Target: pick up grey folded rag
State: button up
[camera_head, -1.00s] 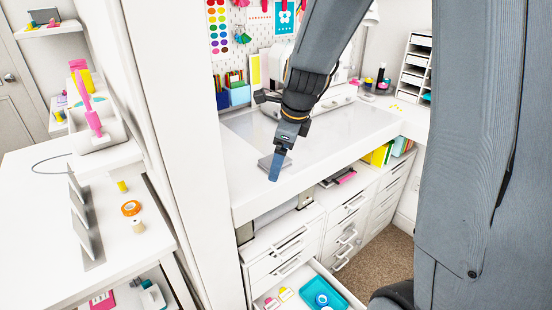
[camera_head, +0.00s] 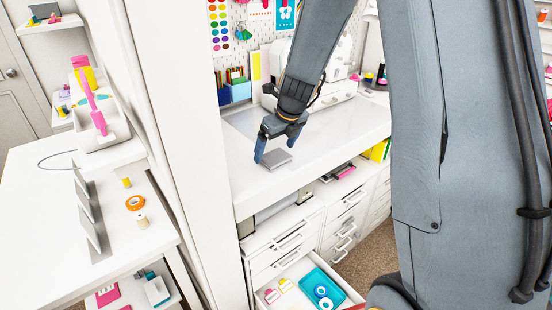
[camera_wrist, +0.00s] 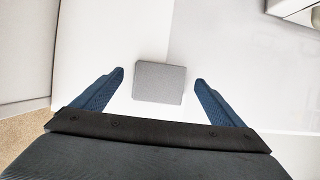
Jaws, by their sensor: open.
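The grey folded rag (camera_head: 278,158) lies flat on the white desktop near its front edge. In the wrist view the rag (camera_wrist: 160,83) is a small grey rectangle between and a little beyond the two blue fingertips. My gripper (camera_head: 275,155) is open above the desktop, with one finger to the left of the rag in the head view. It also shows in the wrist view (camera_wrist: 160,77), with its fingers wide apart and nothing between them held. I cannot tell the exact height of the fingertips above the desk.
The white desk (camera_head: 330,135) is mostly bare around the rag. A white sewing machine (camera_head: 335,85) and a blue pencil holder (camera_head: 237,92) stand behind. Below, an open drawer (camera_head: 345,285) holds a turquoise tray (camera_head: 318,286). A white wall panel (camera_head: 178,120) rises at the left.

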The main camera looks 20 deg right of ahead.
jog(key=shift+x, duration=1)
jog(key=shift+f, duration=0.2)
jog(key=shift+c, duration=0.3)
jog(key=c, duration=1.1)
